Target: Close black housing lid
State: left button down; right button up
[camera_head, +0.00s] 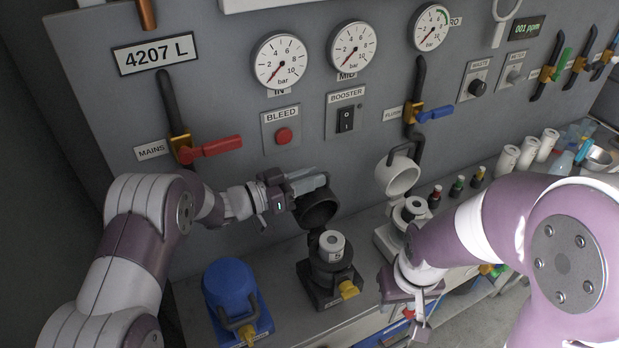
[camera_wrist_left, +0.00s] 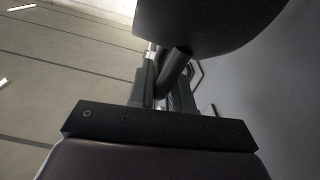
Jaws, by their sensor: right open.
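The black housing lid (camera_head: 318,212) stands swung open, tilted up behind its black housing (camera_head: 326,280). A white cartridge (camera_head: 332,243) sits upright in the housing, its top showing. My left gripper (camera_head: 308,183) is at the upper back of the lid, its fingers pointing right. In the left wrist view the lid (camera_wrist_left: 205,22) fills the top, and its dark handle bar (camera_wrist_left: 174,72) reaches down at the fingers. Whether the fingers grip the bar is unclear. My right gripper (camera_head: 418,312) is open, low and right of the black housing, apart from it.
A blue closed housing (camera_head: 229,287) stands left of the black one. A white housing with its lid (camera_head: 397,176) raised stands right. The panel behind carries gauges, a red mains lever (camera_head: 215,147) and a blue flush lever (camera_head: 436,113). Small bottles and white cartridges stand farther right.

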pick_arm(q)
jog(key=shift+s+d+f+m+b, duration=0.3)
jog(key=shift+s+d+m+b, duration=0.3)
jog(key=shift+s+m+b, duration=0.65)
jog(key=shift+s+d+f+m+b, duration=0.3)
jog(key=shift+s+d+m+b, duration=0.3)
jog(key=shift+s, duration=1.1)
jog(key=shift+s+d+f+m+b, duration=0.3)
jog(key=shift+s+d+m+b, duration=0.6)
jog(key=shift+s, duration=0.6)
jog(key=shift+a, duration=0.25)
jog(key=c, duration=1.1)
grip_release()
notch_tip(320, 180, up, 5)
jog(key=p, duration=0.5)
jog(key=s+d+r, duration=0.2)
jog(key=d, duration=0.1)
jog(key=s+d+r+p, duration=0.1)
jog(key=s+d+r, duration=0.1)
jog(key=s+d, duration=0.1)
jog(key=s+d+r+p, duration=0.1)
jog(key=s+d+r, duration=0.1)
jog(key=shift+s+d, duration=0.25)
jog(key=shift+d, duration=0.15)
